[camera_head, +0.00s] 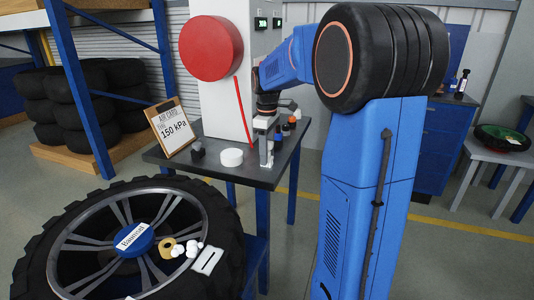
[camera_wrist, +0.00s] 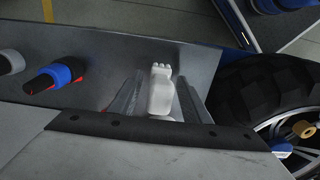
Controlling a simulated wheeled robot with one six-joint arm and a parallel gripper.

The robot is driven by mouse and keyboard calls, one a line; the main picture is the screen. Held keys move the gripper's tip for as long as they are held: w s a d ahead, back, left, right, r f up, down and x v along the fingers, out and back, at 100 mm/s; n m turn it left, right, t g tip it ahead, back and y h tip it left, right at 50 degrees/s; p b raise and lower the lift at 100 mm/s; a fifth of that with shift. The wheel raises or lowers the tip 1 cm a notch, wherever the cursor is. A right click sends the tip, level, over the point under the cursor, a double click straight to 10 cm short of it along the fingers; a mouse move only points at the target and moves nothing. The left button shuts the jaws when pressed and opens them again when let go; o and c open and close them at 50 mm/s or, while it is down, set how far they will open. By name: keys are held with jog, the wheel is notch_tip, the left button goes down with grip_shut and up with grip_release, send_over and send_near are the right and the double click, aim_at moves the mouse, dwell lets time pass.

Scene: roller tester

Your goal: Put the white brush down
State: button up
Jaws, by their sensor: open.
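The white brush (camera_wrist: 161,92) shows in the wrist view between the two fingers of my gripper (camera_wrist: 160,103). Its bumpy end points up in the picture, and its lower part is cut off by the gripper's body. The fingers are open, with a gap on either side of the brush. The brush appears to be on the grey tabletop. In the head view my gripper (camera_head: 267,155) points down, low over the right part of the dark table (camera_head: 238,177). I cannot pick out the brush clearly there.
A white disc (camera_head: 231,157), a small dark object (camera_head: 197,151) and a pressure sign (camera_head: 171,128) stand left of my gripper. Small bottles (camera_head: 285,130) stand close behind it to the right. A large tyre (camera_head: 217,226) lies in front of the table.

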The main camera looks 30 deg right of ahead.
notch_tip(320, 180, up, 12)
jog(key=shift+r, duration=0.1)
jog(key=shift+s+a, duration=0.3)
jog(key=shift+s, duration=0.05)
jog(key=s+a+f+m+t, duration=0.1)
jog(key=s+a+f+m, duration=0.1)
jog(key=s+a+f, duration=0.3)
jog(key=s+a+f+m+t, duration=0.2)
jog(key=s+a+f, duration=0.3)
jog(key=s, duration=0.9)
jog(key=s+a+f+m+t, duration=0.1)
jog(key=s+a+f+m, duration=0.2)
jog(key=s, duration=0.7)
notch_tip(320, 180, down, 2)
jog(key=shift+s+a+f+m+t, duration=0.2)
jog(key=shift+s+a+m+t, duration=0.15)
jog(key=shift+a, duration=0.75)
jog(key=shift+w, duration=0.1)
